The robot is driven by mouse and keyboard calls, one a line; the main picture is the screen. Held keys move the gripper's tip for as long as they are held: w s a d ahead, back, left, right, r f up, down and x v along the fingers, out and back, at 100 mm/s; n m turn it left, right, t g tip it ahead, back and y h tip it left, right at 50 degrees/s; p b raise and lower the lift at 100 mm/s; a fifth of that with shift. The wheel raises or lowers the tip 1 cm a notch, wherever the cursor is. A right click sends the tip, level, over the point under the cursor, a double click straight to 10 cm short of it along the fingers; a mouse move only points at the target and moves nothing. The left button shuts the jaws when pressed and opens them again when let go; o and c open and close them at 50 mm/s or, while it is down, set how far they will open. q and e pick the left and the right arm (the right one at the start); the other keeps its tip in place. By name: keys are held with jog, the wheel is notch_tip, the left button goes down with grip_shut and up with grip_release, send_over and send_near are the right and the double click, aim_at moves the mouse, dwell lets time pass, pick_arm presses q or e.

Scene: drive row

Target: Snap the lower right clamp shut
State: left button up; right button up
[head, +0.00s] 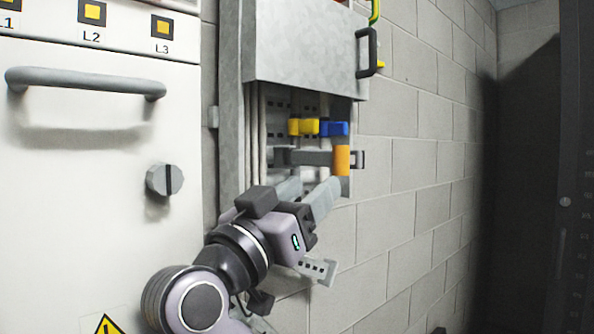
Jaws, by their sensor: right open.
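An orange clamp piece (342,160) sits at the right end of a grey horizontal bar (312,158), low in the open wall box. A dark bracket shows just right of it. I take this for the lower right clamp; whether it is shut I cannot tell. My right gripper (314,183) is just below the bar, its two grey fingers spread apart with nothing seen between them. The right finger's tip is close under the orange piece; whether they touch is unclear. My left gripper is not in view.
A grey metal cover (305,45) with a dark handle (366,52) covers the box's upper part. Yellow (303,126) and blue (334,128) pieces sit above the bar. A white cabinet (100,190) with a long handle stands left. A block wall (420,170) lies right.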

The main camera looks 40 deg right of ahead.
aim_at(336, 165)
jog(key=shift+m+g, duration=0.4)
jog(key=x, duration=0.2)
jog(key=p+x, duration=0.1)
jog(key=x, duration=0.1)
jog(key=r+p+x, duration=0.1)
jog(key=x, duration=0.1)
jog(key=shift+s, duration=0.35)
jog(key=shift+w+d+r, duration=0.1)
jog(key=shift+d, duration=0.3)
grip_shut()
